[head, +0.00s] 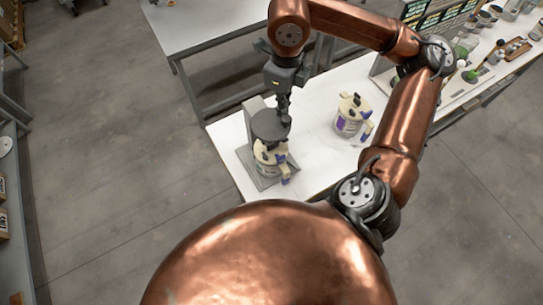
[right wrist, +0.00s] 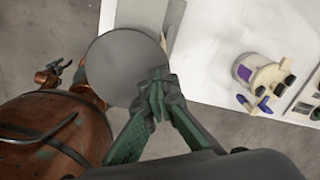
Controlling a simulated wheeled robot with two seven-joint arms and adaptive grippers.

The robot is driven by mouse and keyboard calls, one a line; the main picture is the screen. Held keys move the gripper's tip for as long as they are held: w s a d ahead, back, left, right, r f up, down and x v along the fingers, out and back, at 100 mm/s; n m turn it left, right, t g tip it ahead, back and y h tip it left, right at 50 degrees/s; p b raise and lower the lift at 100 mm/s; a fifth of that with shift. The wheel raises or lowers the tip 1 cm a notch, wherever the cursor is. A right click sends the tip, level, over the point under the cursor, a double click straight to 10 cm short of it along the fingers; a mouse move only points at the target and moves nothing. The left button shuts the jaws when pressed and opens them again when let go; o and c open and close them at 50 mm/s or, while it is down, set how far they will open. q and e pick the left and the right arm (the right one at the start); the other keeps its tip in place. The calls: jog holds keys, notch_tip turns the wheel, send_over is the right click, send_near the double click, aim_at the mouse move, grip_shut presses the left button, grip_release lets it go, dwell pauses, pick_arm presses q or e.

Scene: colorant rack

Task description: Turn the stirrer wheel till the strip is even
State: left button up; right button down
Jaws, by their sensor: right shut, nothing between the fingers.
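The stirrer wheel is a dark grey disc (head: 270,124) on top of the stirrer, at the near left end of the white table. In the right wrist view the wheel (right wrist: 118,65) appears as a plain round plate. My right gripper (head: 284,112) points down at the wheel's far right edge. In the right wrist view its fingertips (right wrist: 157,92) are together, overlapping the wheel's rim, with nothing between them. I cannot tell whether they touch it. A cream-lidded tin (head: 268,158) stands under the wheel. I cannot make out the strip.
A second cream-lidded tin (head: 349,117) with a purple label stands to the right; it shows too in the right wrist view (right wrist: 262,74). The white table (head: 315,160) is clear between the tins. A crowded rack and small pots fill its far right end.

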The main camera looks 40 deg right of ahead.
jog(key=shift+r+p, duration=2.25)
jog(key=shift+r, duration=0.8)
